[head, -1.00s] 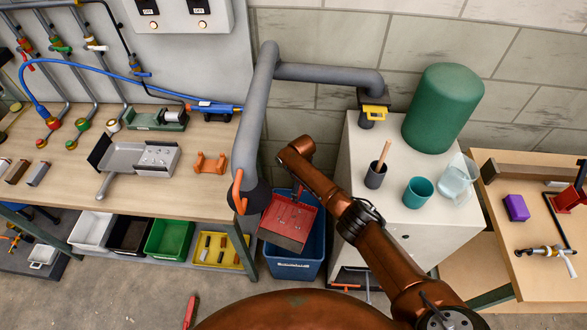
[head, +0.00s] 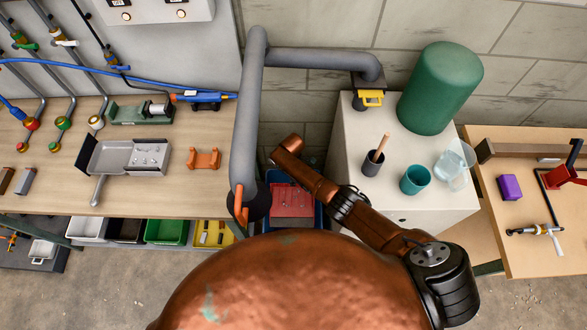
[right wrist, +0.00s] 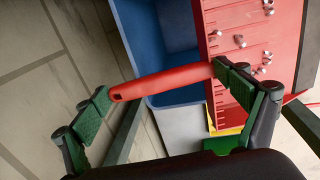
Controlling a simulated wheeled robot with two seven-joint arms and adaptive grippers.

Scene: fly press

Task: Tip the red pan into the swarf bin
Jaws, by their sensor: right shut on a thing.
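The red pan (head: 291,200) is over the blue swarf bin (head: 318,216) on the floor, between the workbench and the white cabinet. In the right wrist view, the red pan (right wrist: 222,50) appears steeply angled, with several small silver bits on its face. The blue bin (right wrist: 133,35) lies behind it. My right gripper (right wrist: 165,88) is shut on the pan's red handle, which spans between its two fingers. In the head view, my right arm hides these fingers. I cannot tell whether bits have fallen into the bin; its floor is mostly hidden. My left gripper is not in view.
The white cabinet (head: 400,215) stands right, carrying cups, a jug and a green tank (head: 440,88). The workbench (head: 50,185) is left, with green (head: 166,231) and yellow trays below.

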